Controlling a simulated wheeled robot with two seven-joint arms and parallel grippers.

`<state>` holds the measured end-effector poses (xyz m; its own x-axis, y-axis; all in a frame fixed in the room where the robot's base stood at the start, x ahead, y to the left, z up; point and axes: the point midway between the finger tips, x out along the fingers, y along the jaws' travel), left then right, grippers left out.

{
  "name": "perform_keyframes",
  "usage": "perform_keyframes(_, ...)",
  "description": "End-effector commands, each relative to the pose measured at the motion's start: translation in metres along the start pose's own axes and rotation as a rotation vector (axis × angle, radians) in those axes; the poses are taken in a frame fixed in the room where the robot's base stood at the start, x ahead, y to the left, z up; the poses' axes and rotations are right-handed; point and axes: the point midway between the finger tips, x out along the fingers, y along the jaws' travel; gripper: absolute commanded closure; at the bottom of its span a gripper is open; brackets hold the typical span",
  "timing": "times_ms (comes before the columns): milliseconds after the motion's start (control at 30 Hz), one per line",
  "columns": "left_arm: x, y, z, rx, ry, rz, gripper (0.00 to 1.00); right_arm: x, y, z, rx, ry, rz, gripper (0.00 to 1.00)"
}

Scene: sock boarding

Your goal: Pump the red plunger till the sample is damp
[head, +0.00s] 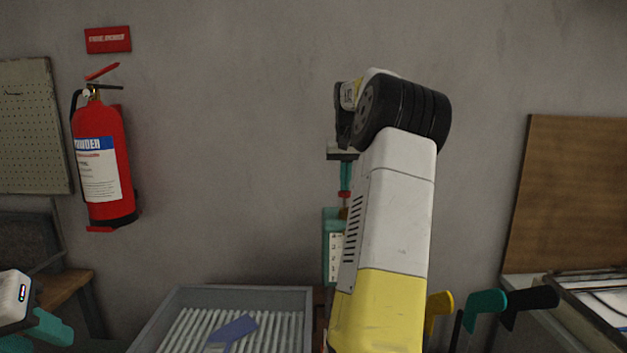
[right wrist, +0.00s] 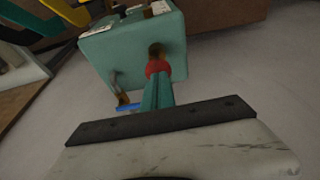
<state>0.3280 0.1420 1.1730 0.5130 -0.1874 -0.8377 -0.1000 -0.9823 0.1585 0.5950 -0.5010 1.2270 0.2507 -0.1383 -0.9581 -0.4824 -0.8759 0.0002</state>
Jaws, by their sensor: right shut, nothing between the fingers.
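A teal box with a white marked label (head: 333,255) stands against the wall behind my right arm; it also shows in the right wrist view (right wrist: 110,52). The red plunger (head: 344,195) sticks up from its top, and its red knob (right wrist: 157,68) shows in the right wrist view. My right gripper (head: 345,187) is shut and empty, its teal fingertips pointing at the knob, seemingly touching it. A blue-violet flat piece (head: 233,331), possibly the sample, lies on a ribbed tray; its dampness is unclear. My left gripper (head: 50,328) is partly in view at lower left.
The grey tray (head: 298,296) stands at bottom centre. Yellow (head: 440,303), teal (head: 487,302) and black (head: 530,300) handles stand right of my right arm. A fire extinguisher (head: 103,165) hangs on the wall at left. A wooden board (head: 572,190) stands at right.

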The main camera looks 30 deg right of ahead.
Motion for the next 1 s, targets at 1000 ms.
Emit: perform_keyframes(1000, 0.000, 0.000, 0.000, 0.000, 0.000, 0.000, 0.64, -0.035, -0.001, 0.008, 0.000, 0.004, 0.000, 1.00)
